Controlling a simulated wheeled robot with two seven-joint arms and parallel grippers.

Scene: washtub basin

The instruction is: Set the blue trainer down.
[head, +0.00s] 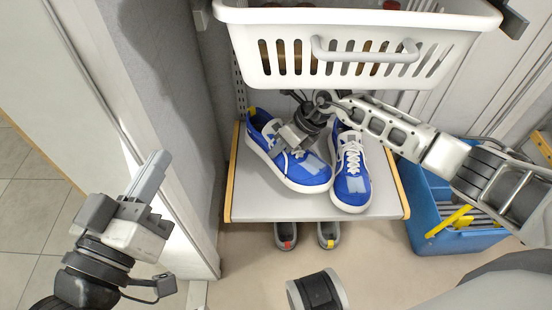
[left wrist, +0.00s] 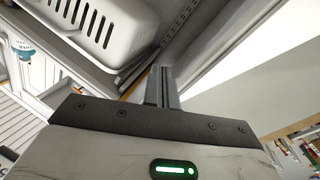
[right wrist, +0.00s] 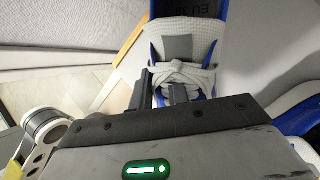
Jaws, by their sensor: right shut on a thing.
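Two blue trainers with white soles and laces are side by side at the grey shelf board (head: 260,208). My right gripper (head: 290,143) is shut on the left blue trainer (head: 308,173), at its upper near the laces. Its tongue and laces show close in the right wrist view (right wrist: 183,50). I cannot tell whether its sole touches the board. The right blue trainer (head: 351,185) stands on the board, close beside the held one, partly hidden by my right arm. My left gripper (head: 153,175) is shut and empty, left of the shelf; its fingers are together in the left wrist view (left wrist: 163,88).
A white slotted basket (head: 300,62) hangs above the trainers. A blue crate (head: 428,205) with yellow-handled things stands right of the shelf. Grey shoes (head: 286,236) show under the board. A wall edge (head: 200,235) bounds the left side.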

